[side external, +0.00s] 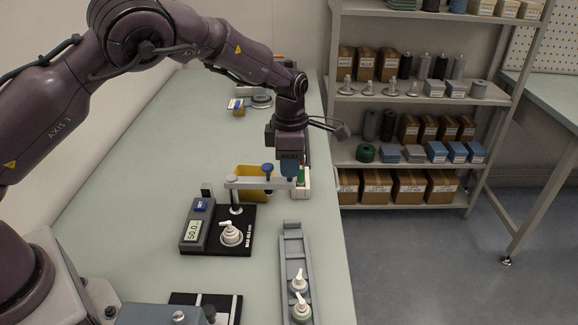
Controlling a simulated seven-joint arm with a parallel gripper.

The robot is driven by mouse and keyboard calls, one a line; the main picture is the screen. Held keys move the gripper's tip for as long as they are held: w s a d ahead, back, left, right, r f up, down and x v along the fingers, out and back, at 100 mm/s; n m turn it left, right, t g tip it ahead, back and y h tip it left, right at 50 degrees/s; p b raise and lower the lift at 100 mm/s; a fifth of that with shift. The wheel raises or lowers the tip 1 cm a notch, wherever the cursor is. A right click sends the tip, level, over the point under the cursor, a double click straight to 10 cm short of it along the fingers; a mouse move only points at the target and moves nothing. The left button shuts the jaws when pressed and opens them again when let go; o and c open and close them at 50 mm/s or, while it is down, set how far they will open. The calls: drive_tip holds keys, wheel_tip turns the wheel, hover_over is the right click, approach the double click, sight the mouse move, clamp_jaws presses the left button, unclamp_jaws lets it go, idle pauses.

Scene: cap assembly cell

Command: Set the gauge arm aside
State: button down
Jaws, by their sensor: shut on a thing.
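The gauge arm (250,183) is a light grey horizontal bar on a short post at the back of a black gauge base (212,251). The bar reaches right from the post, and a blue knob (267,170) stands up from it. My gripper (291,178) points down at the bar's right end and is shut on it; the fingertips are small and partly hidden. A white pump cap (231,235) sits on the base in front of the post. A grey display box (192,232) reading about 50.0 stands at the base's left.
A grey rail (292,245) with two white pump caps runs along the right front. A dark fixture (205,299) lies at the front. Shelves (415,100) stand beyond the table's right edge.

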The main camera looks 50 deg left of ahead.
drive_tip(key=shift+w+a, duration=0.15)
drive_tip(key=shift+a, duration=0.05)
idle(0.3)
drive_tip(key=c, duration=1)
unclamp_jaws()
wheel_tip(320, 180, up, 13)
drive_tip(key=shift+r, duration=0.1)
